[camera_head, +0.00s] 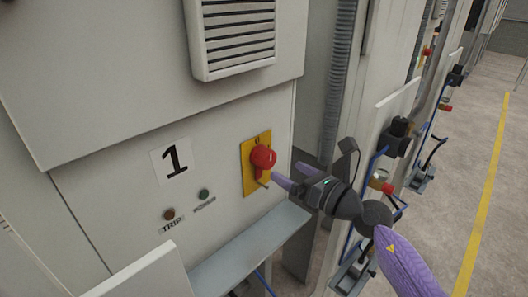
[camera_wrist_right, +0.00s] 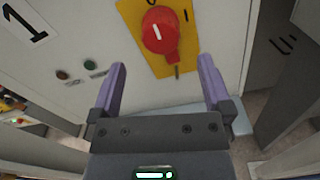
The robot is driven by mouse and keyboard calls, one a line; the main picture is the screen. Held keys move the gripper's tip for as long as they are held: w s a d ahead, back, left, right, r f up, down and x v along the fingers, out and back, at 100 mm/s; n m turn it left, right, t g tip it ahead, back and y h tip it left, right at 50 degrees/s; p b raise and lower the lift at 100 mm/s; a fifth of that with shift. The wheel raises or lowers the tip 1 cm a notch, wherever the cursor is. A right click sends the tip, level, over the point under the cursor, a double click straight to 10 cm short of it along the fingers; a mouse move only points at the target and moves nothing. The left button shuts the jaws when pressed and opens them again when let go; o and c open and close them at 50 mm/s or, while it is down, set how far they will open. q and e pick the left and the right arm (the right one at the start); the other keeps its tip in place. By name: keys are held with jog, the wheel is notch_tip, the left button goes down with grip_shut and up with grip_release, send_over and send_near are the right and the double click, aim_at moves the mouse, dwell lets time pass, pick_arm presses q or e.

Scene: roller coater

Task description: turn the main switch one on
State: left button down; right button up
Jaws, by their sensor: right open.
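The main switch one is a red rotary knob (camera_head: 263,158) on a yellow plate (camera_head: 249,165), on the grey cabinet panel beside a "1" label (camera_head: 175,160). In the right wrist view the red knob (camera_wrist_right: 160,30) lies ahead of the fingers, its narrow end pointing downward, with a white mark on its face. My right gripper (camera_head: 280,180) is just to the right of and below the knob in the head view. In the right wrist view my right gripper (camera_wrist_right: 163,85) is open, its purple fingers apart with nothing between them. My left gripper is not in view.
A ledge (camera_head: 250,247) juts out below the switch. TRIP (camera_head: 169,214) and POWER (camera_head: 204,194) indicators sit left of the knob. A vent (camera_head: 235,35) is above. More cabinets with black and red fittings (camera_head: 397,135) stand at right, beside open floor.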

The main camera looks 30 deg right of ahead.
aim_at(271, 161)
jog(key=x, duration=0.6)
jog(key=shift+w+a, duration=0.1)
jog(key=shift+w, duration=0.1)
jog(key=shift+w+a, duration=0.15)
jog(key=shift+w, duration=0.25)
